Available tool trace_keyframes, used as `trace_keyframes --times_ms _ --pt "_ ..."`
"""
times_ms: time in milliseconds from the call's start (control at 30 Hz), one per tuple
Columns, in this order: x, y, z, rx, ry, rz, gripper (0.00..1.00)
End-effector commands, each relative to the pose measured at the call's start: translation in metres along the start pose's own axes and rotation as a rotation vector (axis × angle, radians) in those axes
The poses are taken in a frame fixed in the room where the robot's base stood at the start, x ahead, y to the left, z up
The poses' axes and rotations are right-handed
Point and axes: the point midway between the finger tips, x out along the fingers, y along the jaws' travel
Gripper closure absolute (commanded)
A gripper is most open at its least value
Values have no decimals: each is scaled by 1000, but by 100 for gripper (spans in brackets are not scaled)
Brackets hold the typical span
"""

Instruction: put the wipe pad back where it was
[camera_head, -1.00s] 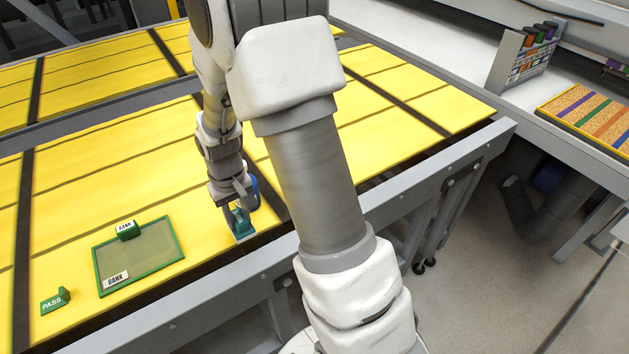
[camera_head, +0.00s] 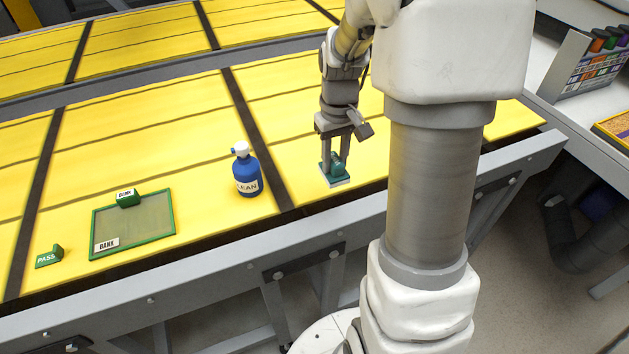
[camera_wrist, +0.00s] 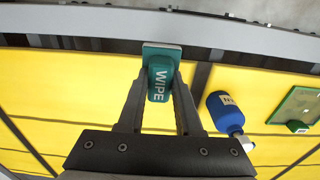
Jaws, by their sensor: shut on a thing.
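The wipe pad (camera_head: 338,181) is a small teal block with a pale underside. My gripper (camera_head: 337,158) is shut on its raised handle and points down. In the wrist view the handle of the wipe pad (camera_wrist: 160,79) reads WIPE and sits between the fingertips of my gripper (camera_wrist: 160,84). The pad is over the yellow table panel (camera_head: 290,150), near its front edge, right of the dark strip. I cannot tell if it touches the panel.
A blue CLEAN bottle (camera_head: 247,175) stands left of the pad, beyond the dark strip; it also shows in the wrist view (camera_wrist: 226,113). A green-framed tray (camera_head: 135,222) marked DANK and a green PASS block (camera_head: 49,257) are further left. A grey rail (camera_head: 300,240) runs along the front.

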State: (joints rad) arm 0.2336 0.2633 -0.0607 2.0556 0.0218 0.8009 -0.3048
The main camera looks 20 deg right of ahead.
Motion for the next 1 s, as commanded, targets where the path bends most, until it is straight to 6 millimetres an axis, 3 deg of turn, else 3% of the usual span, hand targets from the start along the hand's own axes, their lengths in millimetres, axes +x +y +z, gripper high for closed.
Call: trace_keyframes --times_ms 67,167,700,1000 --pt "-7 13 6 2 2 -3 100" --pt "-9 18 4 -4 -2 -7 100" --pt "48 -7 -84 -5 -4 -8 100" --pt "65 -12 -100 -3 -5 -8 100"
